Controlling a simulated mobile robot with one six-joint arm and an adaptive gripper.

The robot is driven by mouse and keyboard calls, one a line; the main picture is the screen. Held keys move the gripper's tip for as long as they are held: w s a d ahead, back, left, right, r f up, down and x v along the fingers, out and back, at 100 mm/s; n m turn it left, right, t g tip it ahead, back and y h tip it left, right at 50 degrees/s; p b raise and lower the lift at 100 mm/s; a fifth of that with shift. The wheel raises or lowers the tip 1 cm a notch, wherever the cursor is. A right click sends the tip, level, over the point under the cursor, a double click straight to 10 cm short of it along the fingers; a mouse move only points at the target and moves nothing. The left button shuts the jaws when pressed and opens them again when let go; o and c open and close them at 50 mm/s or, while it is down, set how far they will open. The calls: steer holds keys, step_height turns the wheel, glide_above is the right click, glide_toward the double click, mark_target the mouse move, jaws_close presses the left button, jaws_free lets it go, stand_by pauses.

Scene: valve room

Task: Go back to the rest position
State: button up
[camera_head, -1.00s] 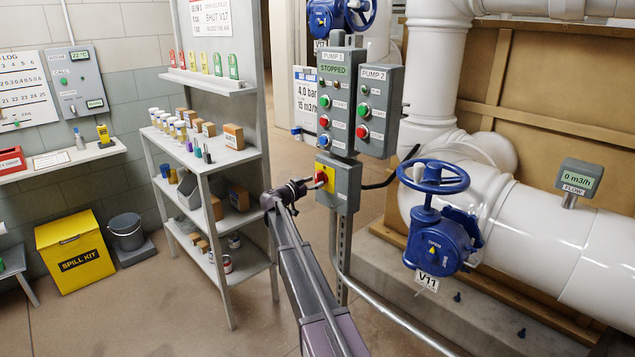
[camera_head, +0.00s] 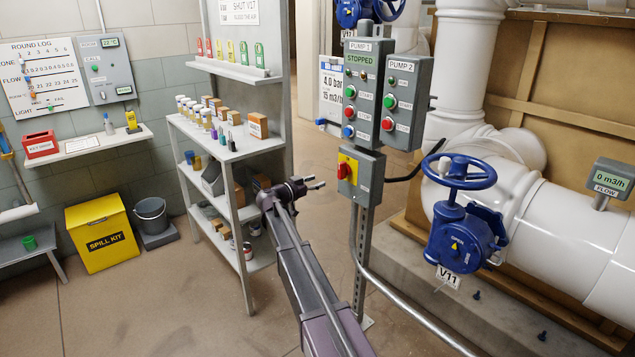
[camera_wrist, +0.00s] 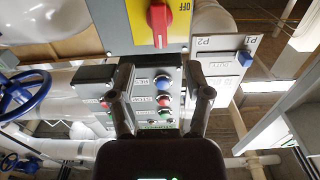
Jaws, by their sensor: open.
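My gripper (camera_head: 314,184) is open and empty in the head view, at the end of my raised arm, just left of the pump control post. In the wrist view my gripper (camera_wrist: 165,80) shows two spread fingers with nothing between them. The red rotary switch (camera_head: 345,171) on its yellow plate sits under the PUMP 1 box, to the right of the fingertips and apart from them. The switch also shows in the wrist view (camera_wrist: 158,20), beyond the fingertips. The PUMP 1 display reads STOPPED.
The PUMP 1 box (camera_head: 361,90) and PUMP 2 box (camera_head: 403,103) stand close on the right. The shelf unit (camera_head: 240,155) with bottles and boxes is close on the left. The blue V11 valve (camera_head: 462,235) is farther right. Open floor lies at lower left.

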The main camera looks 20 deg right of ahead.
steer(key=shift+s, duration=0.1)
steer(key=s+a+f+n+g+y, duration=0.2)
steer(key=s+f+n+y, duration=0.15)
steer(key=s+f, duration=0.5)
steer(key=s+a+f+n+g+y, duration=0.25)
steer(key=s+f+y, duration=0.25)
steer(key=s, duration=0.6)
steer(key=s+a+f+n+g+y, duration=0.1)
steer(key=s+a+f+n+y, duration=0.25)
steer(key=s+a, duration=0.4)
steer(key=s+a+f+n+g+y, duration=0.15)
steer(key=s+a+n+y, duration=0.3)
steer(key=s, duration=0.55)
step_height(320, 180, up, 18)
steer(key=p, duration=1.8)
steer(key=shift+s+r+t+p, duration=0.25)
steer(key=shift+s+t+p, duration=0.05)
steer(key=shift+t, duration=0.1)
steer(key=shift+y, duration=0.25)
